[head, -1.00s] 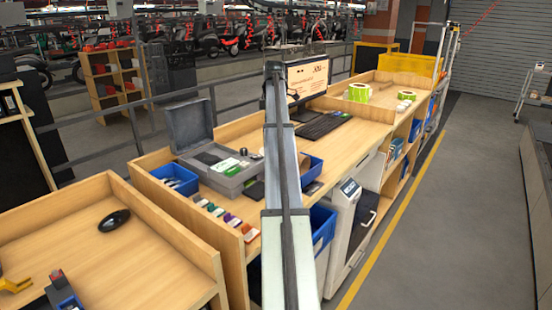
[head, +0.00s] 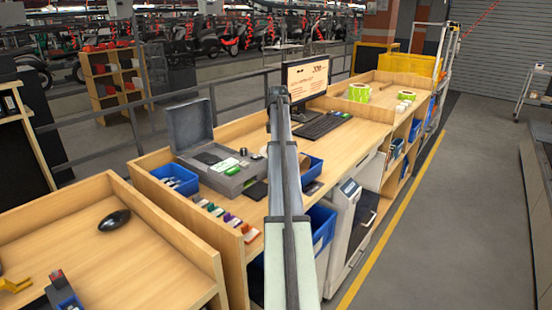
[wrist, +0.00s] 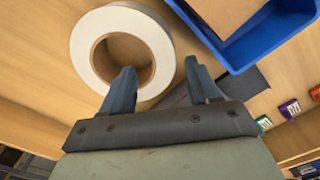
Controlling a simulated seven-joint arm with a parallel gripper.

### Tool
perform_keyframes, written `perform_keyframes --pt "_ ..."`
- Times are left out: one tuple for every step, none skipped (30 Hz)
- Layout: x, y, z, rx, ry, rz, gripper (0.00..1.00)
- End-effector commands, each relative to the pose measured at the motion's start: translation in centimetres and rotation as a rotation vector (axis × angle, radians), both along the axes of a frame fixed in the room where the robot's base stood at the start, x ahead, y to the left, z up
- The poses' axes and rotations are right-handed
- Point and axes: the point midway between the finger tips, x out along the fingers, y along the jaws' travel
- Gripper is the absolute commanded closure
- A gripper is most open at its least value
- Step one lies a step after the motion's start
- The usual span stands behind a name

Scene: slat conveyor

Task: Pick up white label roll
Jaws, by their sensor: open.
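The white label roll (wrist: 84,48), a thick white ring with a brown core, lies on the wooden bench in the wrist view, at the upper left. My gripper (wrist: 157,68) is open and empty between its fingers as far as I see. Its left finger overlaps the roll's core opening in the picture, and its right finger shows just outside the roll's right side. I cannot tell how far above the roll the fingertips are. In the head view my arm hides the gripper and most or all of the roll.
A blue bin (wrist: 242,62) stands close to the right of the roll. A grey case (head: 232,178), small coloured items (head: 222,217) and a keyboard (head: 322,126) share the bench. Green and white rolls (head: 360,92) stand on the far bench. Bare wood lies left of the roll.

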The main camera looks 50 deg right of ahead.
Motion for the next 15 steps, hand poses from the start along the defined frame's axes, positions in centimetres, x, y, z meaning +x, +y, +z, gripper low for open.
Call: perform_keyframes --pt "-0.1 0.0 -0.4 0.0 0.0 0.0 0.39" --pt "-0.1 0.1 -0.6 0.0 0.0 0.0 0.39" --pt "-0.2 0.1 -1.0 0.0 0.0 0.0 0.39" --pt "-0.2 0.1 -1.4 0.0 0.0 0.0 0.39" --pt "-0.3 0.1 -1.8 0.001 0.001 0.0 0.39" --pt "-0.3 0.2 -2.3 0.001 0.001 0.0 0.39" --pt "-0.4 0.2 -2.7 0.001 0.002 0.0 0.39" --pt "-0.4 0.2 -3.1 0.002 0.001 0.0 0.39" --pt "-0.4 0.2 -3.6 0.001 0.001 0.0 0.39" --pt "-0.4 0.2 -4.0 0.001 0.001 0.0 0.39" --pt "-0.4 0.1 -4.3 0.0 0.0 0.0 0.39" --pt "-0.3 0.1 -4.7 0.0 0.0 0.0 0.39" --pt "-0.3 0.1 -4.8 0.0 0.0 0.0 0.39" --pt "-0.3 0.1 -4.9 0.0 0.0 0.0 0.39" --pt "-0.3 0.1 -5.0 0.0 0.0 0.0 0.39"
